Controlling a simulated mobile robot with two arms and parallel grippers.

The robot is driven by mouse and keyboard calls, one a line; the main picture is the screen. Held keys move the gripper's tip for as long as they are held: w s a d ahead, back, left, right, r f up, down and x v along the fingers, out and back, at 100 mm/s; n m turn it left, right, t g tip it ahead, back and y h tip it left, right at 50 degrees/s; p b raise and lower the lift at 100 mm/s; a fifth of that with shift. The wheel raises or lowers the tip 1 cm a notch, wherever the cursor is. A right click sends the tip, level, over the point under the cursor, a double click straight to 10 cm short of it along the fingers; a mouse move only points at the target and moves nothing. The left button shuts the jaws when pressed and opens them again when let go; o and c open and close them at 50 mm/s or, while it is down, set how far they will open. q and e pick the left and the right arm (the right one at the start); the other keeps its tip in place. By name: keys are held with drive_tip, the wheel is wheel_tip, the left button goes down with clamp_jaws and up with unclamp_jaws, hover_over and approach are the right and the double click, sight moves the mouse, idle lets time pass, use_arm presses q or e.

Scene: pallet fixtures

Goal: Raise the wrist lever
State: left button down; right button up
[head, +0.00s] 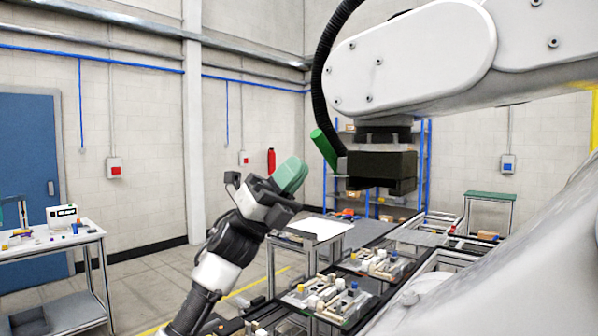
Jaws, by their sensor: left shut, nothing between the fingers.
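A bright green lever (323,147) sticks up and to the left from the side of a dark block (382,168) at the wrist of a large white robot arm (415,55). My left gripper (291,175) comes up from the bottom of the head view. Its pale green fingers are shut with nothing between them. They are to the lower left of the lever and look apart from it in the picture; the depth between them is hard to tell. My right gripper is not in view.
A conveyor with pallet fixtures (333,299) carrying small parts runs below the white arm. A black hose (320,75) curves down beside the lever. A table with small items (50,240) stands at the left. Open floor lies between that table and the conveyor.

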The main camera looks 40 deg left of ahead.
use_arm(q)
drive_tip(key=s+a+f+b, duration=0.4)
drive_tip(key=a+f, duration=0.1)
drive_tip(key=shift+s+a+f, duration=0.25)
drive_tip(key=shift+s+a, duration=0.05)
drive_tip(key=shift+a, duration=0.05)
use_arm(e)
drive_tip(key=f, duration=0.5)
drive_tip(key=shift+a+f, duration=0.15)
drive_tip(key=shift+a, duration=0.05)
